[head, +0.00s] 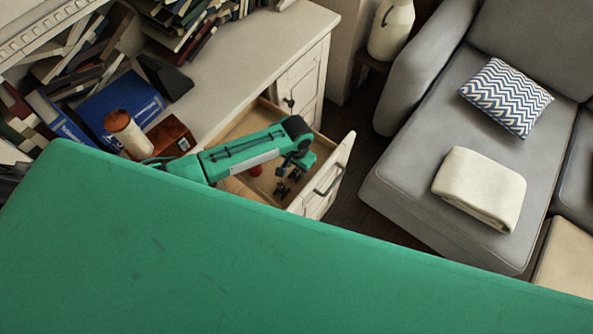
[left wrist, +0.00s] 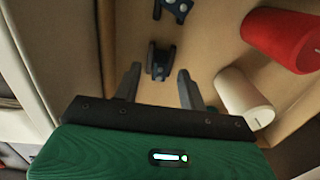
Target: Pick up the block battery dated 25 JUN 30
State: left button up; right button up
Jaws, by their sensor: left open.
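No date can be read on anything in view, so I cannot tell which thing is the block battery dated 25 JUN 30. My left gripper (head: 288,172) is inside the open drawer (head: 238,187) and also shows in the left wrist view (left wrist: 158,70). Its jaws are open, with nothing held. A small dark object (left wrist: 159,60) lies on the drawer floor, between and just beyond the fingertips. A second dark blue-grey piece (left wrist: 172,8) is at the top edge. My right gripper is not in view.
A red cylinder (left wrist: 285,40) and a cream cylinder (left wrist: 243,97) lie right of the fingers in the drawer. The drawer walls are close around my gripper. A grey sofa (head: 420,185) is at right.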

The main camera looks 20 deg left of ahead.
pick_arm(q)
jog(key=shift+f, duration=0.5)
grip_shut()
jog(key=shift+r, duration=0.1)
